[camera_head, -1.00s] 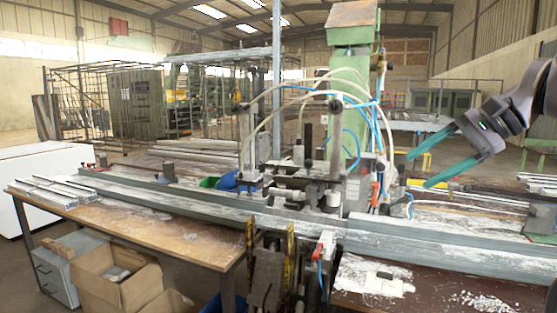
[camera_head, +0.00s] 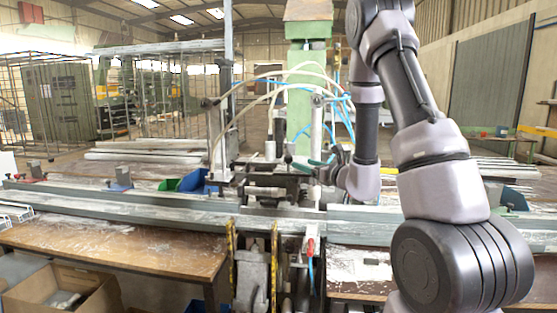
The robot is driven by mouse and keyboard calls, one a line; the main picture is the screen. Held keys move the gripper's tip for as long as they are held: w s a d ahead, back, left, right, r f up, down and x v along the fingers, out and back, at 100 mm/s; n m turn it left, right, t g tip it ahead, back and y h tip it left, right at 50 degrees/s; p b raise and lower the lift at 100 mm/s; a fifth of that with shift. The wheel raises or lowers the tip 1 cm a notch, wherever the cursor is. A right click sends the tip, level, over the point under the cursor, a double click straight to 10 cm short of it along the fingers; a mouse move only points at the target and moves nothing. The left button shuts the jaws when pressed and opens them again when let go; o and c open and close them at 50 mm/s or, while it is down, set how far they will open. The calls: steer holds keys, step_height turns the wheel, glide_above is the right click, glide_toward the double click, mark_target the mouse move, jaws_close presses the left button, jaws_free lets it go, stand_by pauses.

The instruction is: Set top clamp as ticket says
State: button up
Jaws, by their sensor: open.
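The clamp machine (camera_head: 270,190) stands mid-bench across the long grey profile rail (camera_head: 140,208). It has upright posts, a dark-handled block, and pale and blue hoses. I cannot tell which part is the top clamp, and no readable ticket shows. My gripper (camera_head: 314,163) is at the machine's right side, with its green fingers pointing left toward the middle of the clamp block. It looks open with nothing seen between the fingers. Whether it touches the block cannot be told. My wrist and arm hide the machine's right end.
A red-tipped valve lever (camera_head: 311,247) is at the bench front below the rail. Green bin (camera_head: 170,184) and blue bin (camera_head: 193,181) sit behind the rail, left of the machine. A cardboard box (camera_head: 65,290) is at lower left. The wooden bench top (camera_head: 130,245) at left is mostly clear.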

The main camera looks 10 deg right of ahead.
mark_target(291, 159)
steer(key=x, duration=0.9)
steer(key=shift+w+a, duration=0.2)
steer(key=shift+w, duration=0.1)
jaws_close()
stand_by(1.0)
